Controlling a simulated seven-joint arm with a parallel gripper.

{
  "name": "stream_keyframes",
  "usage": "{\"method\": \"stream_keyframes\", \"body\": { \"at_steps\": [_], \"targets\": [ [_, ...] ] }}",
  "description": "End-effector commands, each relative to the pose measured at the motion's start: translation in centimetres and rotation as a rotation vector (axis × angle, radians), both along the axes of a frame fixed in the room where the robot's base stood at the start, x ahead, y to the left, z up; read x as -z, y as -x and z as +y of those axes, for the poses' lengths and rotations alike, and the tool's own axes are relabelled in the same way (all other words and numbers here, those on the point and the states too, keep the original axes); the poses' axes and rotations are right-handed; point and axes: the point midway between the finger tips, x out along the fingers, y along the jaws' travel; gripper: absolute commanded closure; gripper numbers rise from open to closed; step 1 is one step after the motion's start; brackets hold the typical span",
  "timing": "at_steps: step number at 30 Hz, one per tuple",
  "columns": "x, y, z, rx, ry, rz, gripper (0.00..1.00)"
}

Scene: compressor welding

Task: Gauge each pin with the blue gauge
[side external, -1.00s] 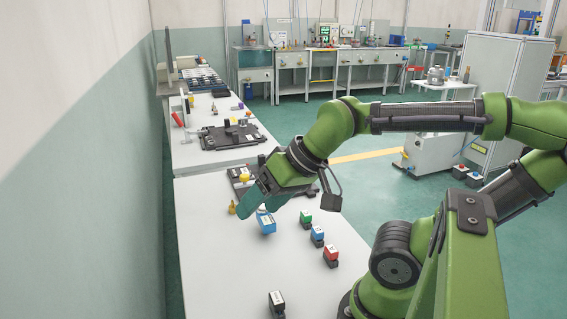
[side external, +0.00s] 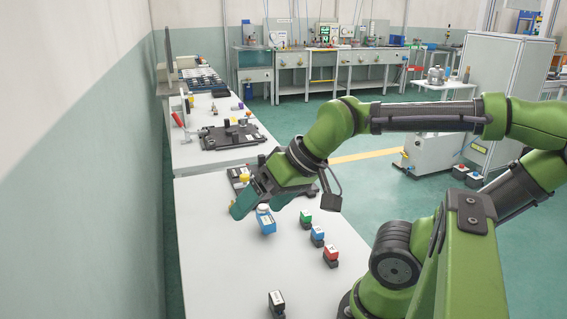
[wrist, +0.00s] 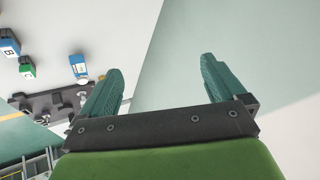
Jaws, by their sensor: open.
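My gripper (side external: 238,210) is over the left part of the white table in the side view. In the wrist view its two teal fingers (wrist: 163,66) stand wide apart with nothing between them. A blue block with a white label, which looks like the blue gauge (side external: 265,223), is just right of the fingers in the side view, apart from them. It also shows left of the fingers in the wrist view (wrist: 79,65). A dark fixture (wrist: 48,104) with small parts lies partly behind the left finger. I cannot make out the pins clearly.
Green (side external: 305,217), blue (side external: 317,234) and red (side external: 330,254) labelled blocks stand in a row to the right. A dark block with a white top (side external: 277,301) stands near the front. The white table (side external: 220,270) is bare at front left. A wall runs along the left.

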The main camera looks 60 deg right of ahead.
Motion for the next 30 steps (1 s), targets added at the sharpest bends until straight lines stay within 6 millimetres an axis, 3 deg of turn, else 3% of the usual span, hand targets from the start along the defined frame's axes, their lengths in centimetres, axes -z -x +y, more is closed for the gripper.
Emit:
{"method": "stream_keyframes", "body": {
  "at_steps": [7, 11, 20, 30],
  "targets": [
    [0.0, 0.0, -0.1, 0.006, 0.0, 0.0, 0.0],
    [1.4, -0.6, -2.1, 0.088, -0.005, 0.063, 0.0],
    [7.4, -2.6, -12.1, 0.534, -0.257, 0.424, 0.0],
    [14.6, -1.0, -22.5, 1.036, -0.887, 0.762, 0.0]
  ]
}}
